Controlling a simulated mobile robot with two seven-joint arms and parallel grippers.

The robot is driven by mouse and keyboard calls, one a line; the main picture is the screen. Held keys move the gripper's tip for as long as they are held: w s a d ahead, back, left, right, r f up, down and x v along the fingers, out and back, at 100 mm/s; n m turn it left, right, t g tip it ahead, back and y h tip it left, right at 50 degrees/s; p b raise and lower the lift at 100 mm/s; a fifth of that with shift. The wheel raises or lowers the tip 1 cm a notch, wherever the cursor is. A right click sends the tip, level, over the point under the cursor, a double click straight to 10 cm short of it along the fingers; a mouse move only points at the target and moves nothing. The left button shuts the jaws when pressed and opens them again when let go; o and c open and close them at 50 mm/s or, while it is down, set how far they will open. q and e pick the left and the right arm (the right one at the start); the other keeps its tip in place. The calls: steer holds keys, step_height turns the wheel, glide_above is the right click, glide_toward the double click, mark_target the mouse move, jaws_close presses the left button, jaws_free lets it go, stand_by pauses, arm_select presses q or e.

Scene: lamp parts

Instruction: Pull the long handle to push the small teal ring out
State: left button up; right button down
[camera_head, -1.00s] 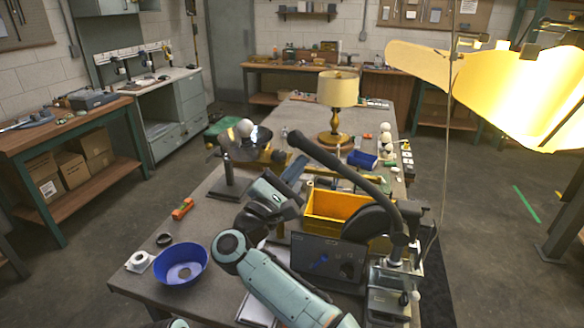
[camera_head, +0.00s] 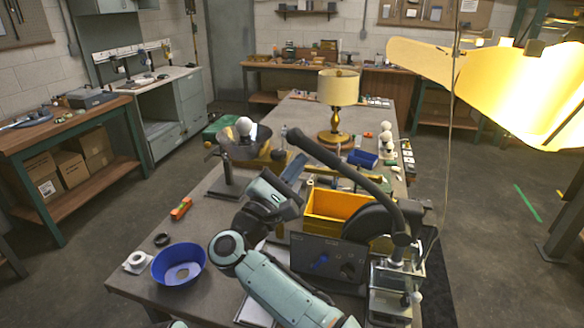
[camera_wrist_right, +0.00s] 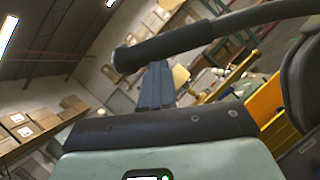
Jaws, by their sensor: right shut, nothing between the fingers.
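The long black handle (camera_head: 340,163) rises from the press (camera_head: 393,285) at the right front of the bench and slopes up to the left. Its thick grip also crosses the right wrist view (camera_wrist_right: 165,45), in front of my fingertips there. My right gripper (camera_head: 297,163) is shut and empty, just below the handle's upper end; its dark fingers show in the right wrist view (camera_wrist_right: 155,82). I cannot tell whether they touch the handle. I cannot make out the small teal ring in either view. My left gripper is not in view.
A yellow bin (camera_head: 338,207) and a dark panel (camera_head: 325,258) stand by the press. A blue bowl (camera_head: 166,273), a white part (camera_head: 137,262) and a black ring (camera_head: 162,239) lie at the front left. A lit lamp (camera_head: 338,95) stands farther back.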

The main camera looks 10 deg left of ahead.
arm_select(q)
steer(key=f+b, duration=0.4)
steer(key=b, duration=0.1)
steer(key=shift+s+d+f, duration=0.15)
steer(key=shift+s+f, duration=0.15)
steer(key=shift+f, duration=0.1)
arm_select(e)
steer(key=v, duration=1.3)
